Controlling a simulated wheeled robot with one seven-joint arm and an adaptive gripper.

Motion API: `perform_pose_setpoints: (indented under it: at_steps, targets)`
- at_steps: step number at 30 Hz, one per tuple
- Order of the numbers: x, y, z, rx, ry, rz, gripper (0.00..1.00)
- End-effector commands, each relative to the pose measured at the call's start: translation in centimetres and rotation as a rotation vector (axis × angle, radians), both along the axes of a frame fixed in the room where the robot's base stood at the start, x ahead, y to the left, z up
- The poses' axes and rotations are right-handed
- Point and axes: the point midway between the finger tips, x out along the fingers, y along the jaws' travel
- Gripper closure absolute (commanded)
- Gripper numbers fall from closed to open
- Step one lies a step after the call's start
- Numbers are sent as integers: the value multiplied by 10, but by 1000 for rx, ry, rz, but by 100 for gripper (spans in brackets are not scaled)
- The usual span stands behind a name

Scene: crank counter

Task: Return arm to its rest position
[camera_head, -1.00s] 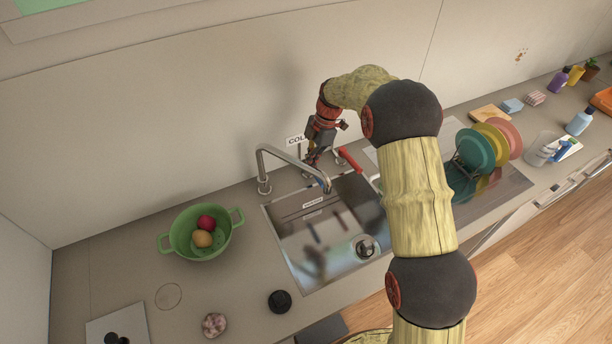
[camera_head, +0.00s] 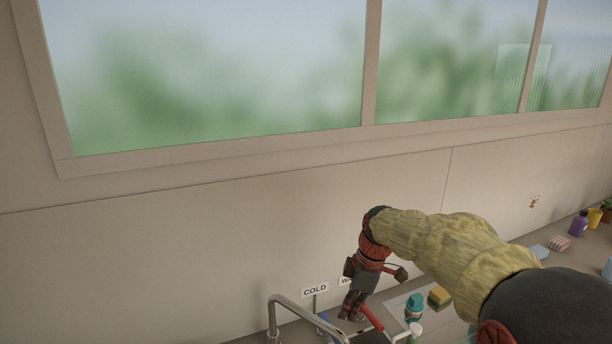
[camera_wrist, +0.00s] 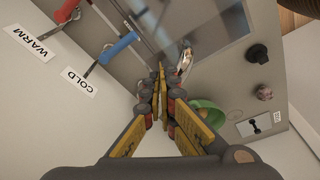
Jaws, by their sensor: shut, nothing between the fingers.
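My gripper (camera_head: 350,314) hangs fingers-down over the back of the counter in the head view, right of the COLD sign (camera_head: 314,291). Its fingers (camera_wrist: 160,72) are shut with nothing between them in the wrist view. The red lever (camera_head: 370,318) shows just right of the fingers in the head view. In the wrist view the red lever (camera_wrist: 65,11) and blue lever (camera_wrist: 120,46) lie up and left, apart from the fingers. My arm comes in from the lower right and hides part of the counter.
The faucet (camera_head: 287,311) stands left of my gripper. A yellow sponge (camera_head: 439,297) and bottles (camera_head: 580,223) are to the right.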

Motion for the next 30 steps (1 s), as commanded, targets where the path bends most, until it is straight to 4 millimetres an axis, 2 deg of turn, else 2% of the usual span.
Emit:
perform_pose_setpoints:
  at_steps: [1, 6, 13, 19, 24, 30]
  targets:
    - [-16, -5, 10, -4, -14, -65, 100]
    - [-67, -22, 35, -8, -48, -308, 100]
    - [-140, -44, 50, 17, -99, -637, 100]
    - [-204, -60, 45, 69, -148, -917, 100]
    - [-253, -71, 30, 133, -189, -1142, 100]
    - [-287, -80, 13, 198, -218, -1319, 100]
